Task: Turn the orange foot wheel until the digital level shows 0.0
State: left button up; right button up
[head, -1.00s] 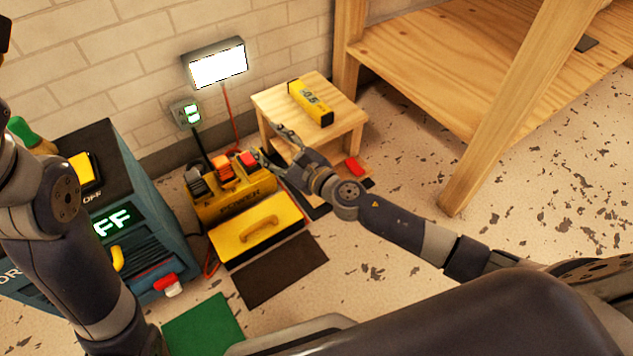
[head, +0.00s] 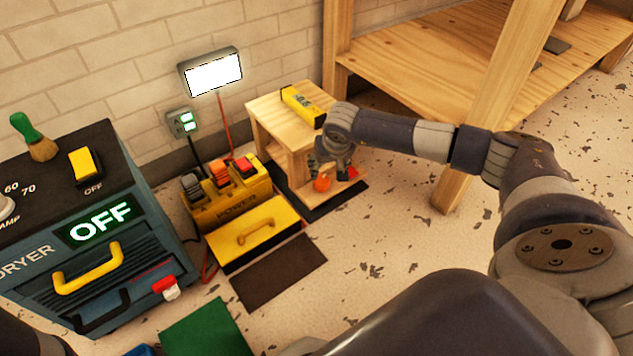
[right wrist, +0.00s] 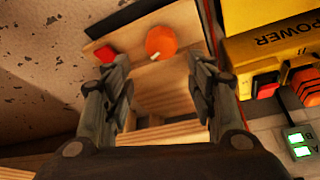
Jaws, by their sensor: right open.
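The orange foot wheel (head: 322,184) sits low at the front of the small wooden stool (head: 265,112). In the right wrist view the round wheel (right wrist: 161,42), with a pale mark at its lower edge, lies ahead between the fingertips. My right gripper (head: 331,164) points down at the stool, just above the wheel; its open fingers (right wrist: 150,60) show no grip on anything. The yellow digital level (head: 303,105) lies on the stool top; its reading is too small to read surely. My left gripper is out of view.
A red piece (right wrist: 105,53) is beside the wheel. The yellow power box (head: 230,192) with several switches stands left of the stool. A wooden workbench (head: 440,70) is behind on the right, its leg near my right arm. A dryer (head: 95,225) reading OFF stands left.

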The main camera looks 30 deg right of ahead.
aim_at(322, 180)
jog(key=b+x, duration=0.5)
jog(key=x, duration=0.3)
jog(key=shift+a+f, duration=0.15)
jog(key=shift+f, duration=0.15)
jog(key=shift+b+x, duration=0.85)
jog(key=shift+w, duration=0.1)
jog(key=c, duration=0.8)
